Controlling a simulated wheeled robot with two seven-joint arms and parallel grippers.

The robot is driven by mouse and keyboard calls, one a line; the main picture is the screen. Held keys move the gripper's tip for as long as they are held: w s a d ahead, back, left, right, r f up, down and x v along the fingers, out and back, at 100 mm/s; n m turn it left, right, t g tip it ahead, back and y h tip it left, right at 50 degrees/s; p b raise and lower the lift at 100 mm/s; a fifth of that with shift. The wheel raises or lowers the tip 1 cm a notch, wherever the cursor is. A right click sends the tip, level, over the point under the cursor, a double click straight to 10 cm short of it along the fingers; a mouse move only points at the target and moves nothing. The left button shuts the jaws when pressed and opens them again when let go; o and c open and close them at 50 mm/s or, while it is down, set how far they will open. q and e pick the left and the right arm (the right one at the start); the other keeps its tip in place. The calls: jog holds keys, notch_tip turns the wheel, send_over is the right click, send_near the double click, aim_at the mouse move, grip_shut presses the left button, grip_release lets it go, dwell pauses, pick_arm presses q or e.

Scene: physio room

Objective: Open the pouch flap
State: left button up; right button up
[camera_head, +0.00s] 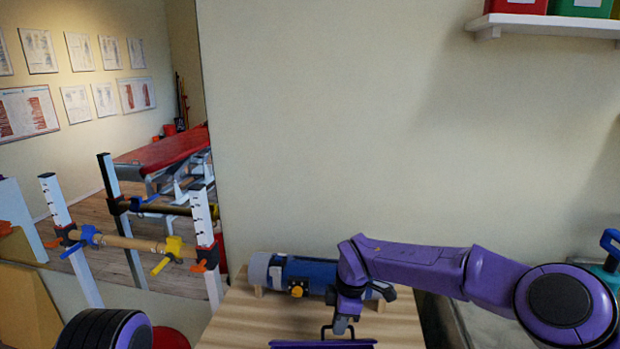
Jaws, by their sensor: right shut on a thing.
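A dark blue-purple edge (310,345), which looks like the pouch with its flap, shows at the bottom of the picture, mostly cut off by the frame. A thin black loop (323,330) stands up above it. My right gripper (341,326) points down at this loop from above. Its fingers are close together and shut on what looks like the loop, though the contact itself is small and partly hidden. How far the flap is raised cannot be told. My left gripper is out of view; only a rounded purple part of my own body shows at lower left.
A wall stands behind the table. Parallel bars (130,242) are at left, a shelf (545,27) at upper right.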

jog(key=shift+w, duration=0.1)
jog(key=shift+w+f, duration=0.15)
jog(key=shift+w, duration=0.6)
jog(key=shift+w+f+b, duration=0.4)
jog(key=shift+w, duration=0.35)
jog(key=shift+f, duration=0.1)
